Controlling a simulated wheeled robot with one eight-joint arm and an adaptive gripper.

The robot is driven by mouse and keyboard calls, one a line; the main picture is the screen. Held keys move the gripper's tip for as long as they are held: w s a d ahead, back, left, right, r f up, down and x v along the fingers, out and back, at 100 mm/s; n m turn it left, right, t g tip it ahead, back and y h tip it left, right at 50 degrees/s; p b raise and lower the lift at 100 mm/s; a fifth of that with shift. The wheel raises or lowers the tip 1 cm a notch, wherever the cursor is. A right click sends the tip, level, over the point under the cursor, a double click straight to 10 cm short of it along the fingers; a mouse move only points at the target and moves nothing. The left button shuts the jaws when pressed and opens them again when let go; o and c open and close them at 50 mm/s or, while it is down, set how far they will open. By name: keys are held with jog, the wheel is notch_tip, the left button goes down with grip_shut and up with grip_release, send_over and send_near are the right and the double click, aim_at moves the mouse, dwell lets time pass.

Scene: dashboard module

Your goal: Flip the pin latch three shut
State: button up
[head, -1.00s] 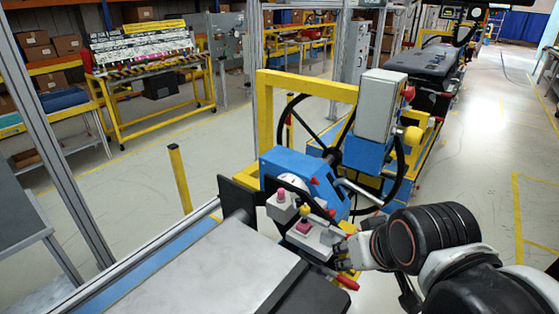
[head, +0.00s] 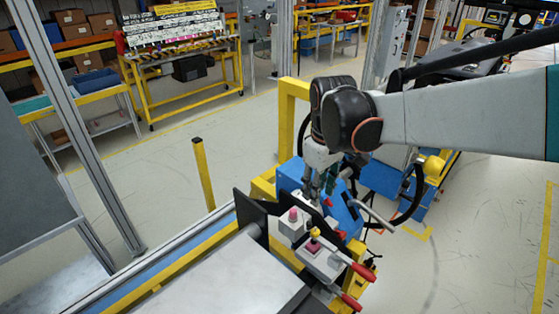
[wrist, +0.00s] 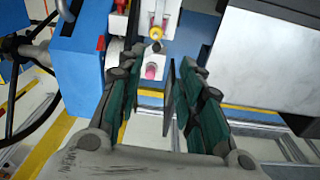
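I cannot tell which part is pin latch three. In the head view, small red tabs (head: 328,202) show on the blue housing (head: 289,176), and two red-handled levers (head: 362,272) stick out at the right of the control boxes. In the wrist view, a small red part (wrist: 100,43) sits on the face of the blue housing (wrist: 80,50). My gripper (head: 320,195) points down over the blue housing, behind the button boxes in the head view, and hides part of the housing.
Grey boxes with a pink button (head: 293,214) and a yellow knob (head: 314,236) stand close to my gripper. A black handwheel (wrist: 20,75) is left of the housing in the wrist view. A pale flat panel (head: 225,280) lies in front. A yellow post (head: 203,174) stands left.

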aim_at(309, 223)
jog(key=shift+n+g, duration=0.4)
jog(key=shift+n, duration=0.1)
jog(key=w+f, duration=0.1)
jog(key=f, duration=0.3)
jog(key=f+b, duration=0.1)
jog(key=f, duration=0.4)
jog(key=w+a+f, duration=0.1)
jog(key=f, duration=0.4)
jog(key=shift+w+f, duration=0.15)
jog(key=shift+w, duration=0.15)
jog(key=shift+c, duration=0.4)
grip_shut()
